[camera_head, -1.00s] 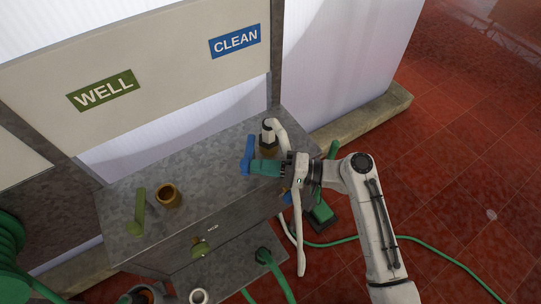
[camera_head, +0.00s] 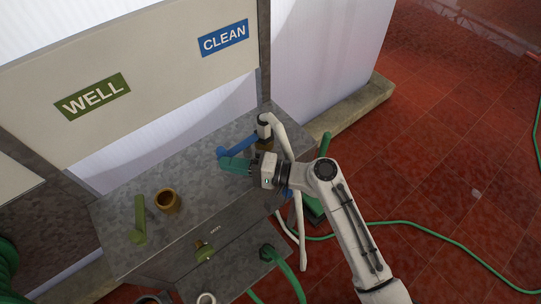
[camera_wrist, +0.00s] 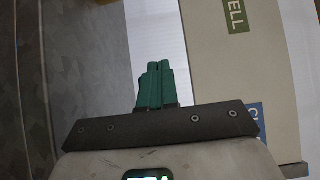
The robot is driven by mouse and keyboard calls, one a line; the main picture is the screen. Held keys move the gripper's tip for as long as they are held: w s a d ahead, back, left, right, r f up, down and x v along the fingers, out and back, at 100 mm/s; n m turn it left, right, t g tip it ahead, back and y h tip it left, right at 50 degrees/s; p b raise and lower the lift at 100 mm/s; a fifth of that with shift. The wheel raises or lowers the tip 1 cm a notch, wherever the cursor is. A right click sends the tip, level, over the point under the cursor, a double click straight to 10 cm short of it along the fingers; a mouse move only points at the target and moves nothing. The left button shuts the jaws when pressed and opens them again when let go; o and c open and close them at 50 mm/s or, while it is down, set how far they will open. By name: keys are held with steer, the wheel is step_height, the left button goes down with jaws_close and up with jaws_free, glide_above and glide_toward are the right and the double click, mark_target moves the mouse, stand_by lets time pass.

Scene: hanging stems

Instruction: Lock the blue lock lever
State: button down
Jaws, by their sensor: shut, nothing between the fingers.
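The blue lock lever (camera_head: 236,146) is on the grey metal bench, beside the brass fitting with the white hose under the CLEAN sign. In the head view it slants from the fitting down to the left. My gripper (camera_head: 224,163), with green fingers, is shut and empty at the lever's left end, touching it or just in front of it; I cannot tell which.
A green lever (camera_head: 139,218) and an open brass fitting (camera_head: 168,201) stand on the bench's left part. The white hose (camera_head: 289,143) runs close behind my wrist. The WELL sign (camera_head: 92,96) and CLEAN sign (camera_head: 224,38) are on the back panel. Green hoses hang in front.

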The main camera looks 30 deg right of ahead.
steer(key=shift+w+a, duration=0.2)
steer(key=shift+w, duration=0.05)
steer(key=shift+w+r, duration=0.1)
stand_by(0.5)
